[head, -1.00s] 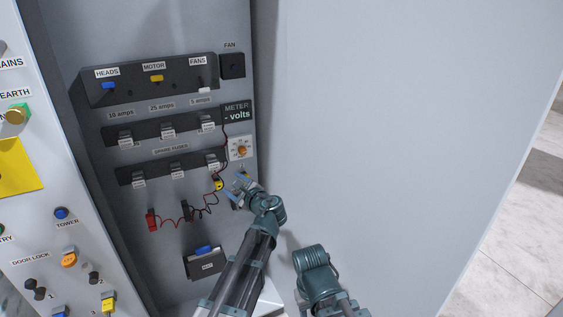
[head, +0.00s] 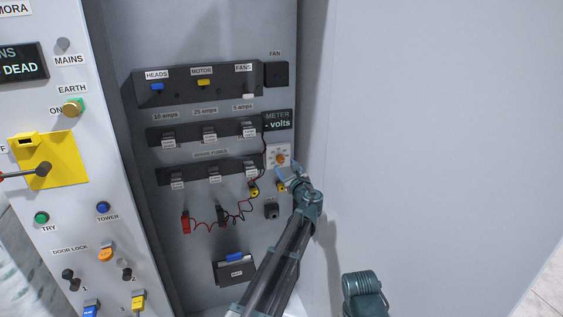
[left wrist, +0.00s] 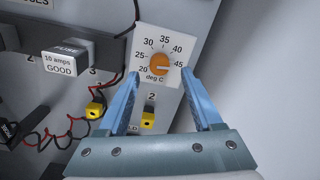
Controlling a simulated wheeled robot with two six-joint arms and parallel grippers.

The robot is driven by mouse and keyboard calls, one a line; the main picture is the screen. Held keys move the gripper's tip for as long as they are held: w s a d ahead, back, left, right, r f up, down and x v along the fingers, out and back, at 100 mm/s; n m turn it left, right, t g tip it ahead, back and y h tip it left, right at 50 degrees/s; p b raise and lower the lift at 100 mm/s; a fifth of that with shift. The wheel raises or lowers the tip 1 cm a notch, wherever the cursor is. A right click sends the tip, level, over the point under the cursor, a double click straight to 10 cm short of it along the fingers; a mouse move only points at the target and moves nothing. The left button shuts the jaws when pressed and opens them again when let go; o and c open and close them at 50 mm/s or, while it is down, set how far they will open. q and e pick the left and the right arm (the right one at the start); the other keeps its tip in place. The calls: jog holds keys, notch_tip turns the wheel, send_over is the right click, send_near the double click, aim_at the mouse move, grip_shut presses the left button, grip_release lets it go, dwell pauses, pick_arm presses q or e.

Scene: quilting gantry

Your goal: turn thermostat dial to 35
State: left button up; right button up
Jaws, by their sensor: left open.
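The thermostat is a white plate with a round orange dial (head: 281,158), low on the right of the cabinet's back panel. In the left wrist view the dial (left wrist: 160,63) sits inside a scale from 20 to 45 deg C. A pale mark on the dial seems to point right, near 45. My left gripper (head: 288,174) is just below the plate in the head view. In the left wrist view its blue fingers (left wrist: 160,74) are open and empty, with their tips on either side of the dial's lower part. Contact cannot be told.
Above the thermostat is the meter display (head: 277,119). Red and black leads (head: 250,207) hang to its left, below the fuse rows (head: 208,174). A yellow plug (left wrist: 148,118) sits below the dial. A plain side wall (head: 420,150) rises close on the right.

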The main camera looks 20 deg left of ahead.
aim_at(282, 161)
pick_arm(q)
jog(key=shift+x, duration=2.65)
grip_shut()
